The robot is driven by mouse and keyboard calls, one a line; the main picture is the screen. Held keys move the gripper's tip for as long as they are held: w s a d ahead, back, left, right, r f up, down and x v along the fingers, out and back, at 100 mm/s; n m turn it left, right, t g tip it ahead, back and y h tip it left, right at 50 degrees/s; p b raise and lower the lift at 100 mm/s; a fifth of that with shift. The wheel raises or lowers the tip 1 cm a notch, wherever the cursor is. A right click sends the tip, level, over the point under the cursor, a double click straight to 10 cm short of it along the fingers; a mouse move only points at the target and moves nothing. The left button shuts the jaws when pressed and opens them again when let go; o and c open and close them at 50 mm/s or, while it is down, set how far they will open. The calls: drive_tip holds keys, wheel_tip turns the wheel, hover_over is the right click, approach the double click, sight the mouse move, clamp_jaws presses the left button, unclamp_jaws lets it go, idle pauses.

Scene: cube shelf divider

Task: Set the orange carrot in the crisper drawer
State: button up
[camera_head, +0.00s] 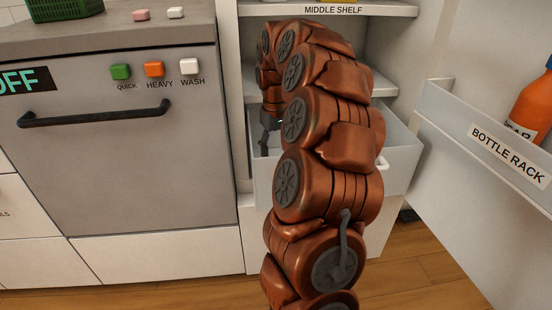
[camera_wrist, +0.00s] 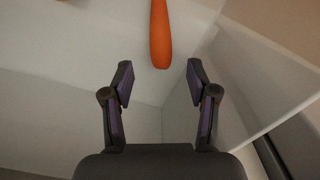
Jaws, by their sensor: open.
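The orange carrot (camera_wrist: 160,35) shows at the top of the wrist view, its tip pointing down the picture between and beyond my fingertips. My gripper (camera_wrist: 158,82) is open, with nothing between its fingers and a gap to the carrot. Pale walls and a corner, apparently of the drawer, surround it; whether the carrot rests on the floor there I cannot tell. In the head view the pale crisper drawer (camera_head: 401,172) is pulled out, and my gripper (camera_head: 265,148) points down into its left part. My arm hides much of the drawer, and the carrot does not show there.
The middle shelf (camera_head: 385,9) is above the drawer. The open door with its bottle rack (camera_head: 465,130) and an orange bottle (camera_head: 533,108) stands at the right. A dishwasher (camera_head: 120,150) is at the left, with a green basket (camera_head: 62,8) on top.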

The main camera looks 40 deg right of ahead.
drive_tip(key=shift+r, duration=1.65)
